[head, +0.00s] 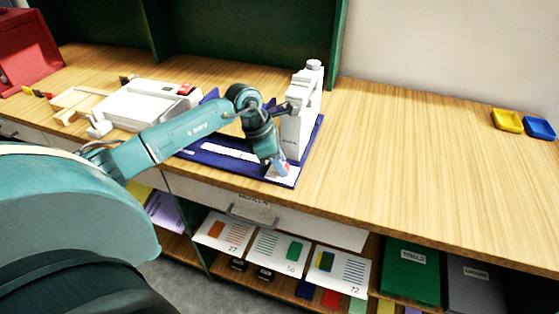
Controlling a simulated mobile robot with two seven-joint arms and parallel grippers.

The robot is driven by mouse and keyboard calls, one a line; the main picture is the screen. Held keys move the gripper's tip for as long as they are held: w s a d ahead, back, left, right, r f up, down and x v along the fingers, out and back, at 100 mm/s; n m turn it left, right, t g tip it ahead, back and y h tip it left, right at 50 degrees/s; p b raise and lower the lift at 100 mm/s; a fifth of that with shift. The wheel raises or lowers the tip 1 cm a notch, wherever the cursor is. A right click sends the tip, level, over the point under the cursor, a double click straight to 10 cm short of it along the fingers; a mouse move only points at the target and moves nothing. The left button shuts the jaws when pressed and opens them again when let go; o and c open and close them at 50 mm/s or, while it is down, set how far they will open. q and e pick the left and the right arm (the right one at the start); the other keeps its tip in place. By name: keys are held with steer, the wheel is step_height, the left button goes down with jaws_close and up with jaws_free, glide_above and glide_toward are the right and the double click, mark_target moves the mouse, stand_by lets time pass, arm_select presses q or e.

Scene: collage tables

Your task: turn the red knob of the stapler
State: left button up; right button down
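A tall white upright device (300,118) with a pale lavender cap on top stands on a dark blue mat (226,166); I take it to be the stapler. My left arm reaches in from the left and bends down just in front of it. My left gripper (279,168) is low at the device's front foot, over a white patch. A small reddish spot shows beside the fingertips; I cannot tell whether it is the red knob or whether the fingers touch it. The finger gap is too small to make out. My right gripper is out of view.
A white flat machine (146,106) with a red part on top stands left of the mat, beside a wooden frame (82,104). A yellow tray (507,121) and a blue tray (539,128) lie far right. The table's right half is otherwise clear. A drawer handle (250,215) protrudes below the front edge.

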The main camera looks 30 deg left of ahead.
arm_select(q)
steer(key=c, duration=0.5)
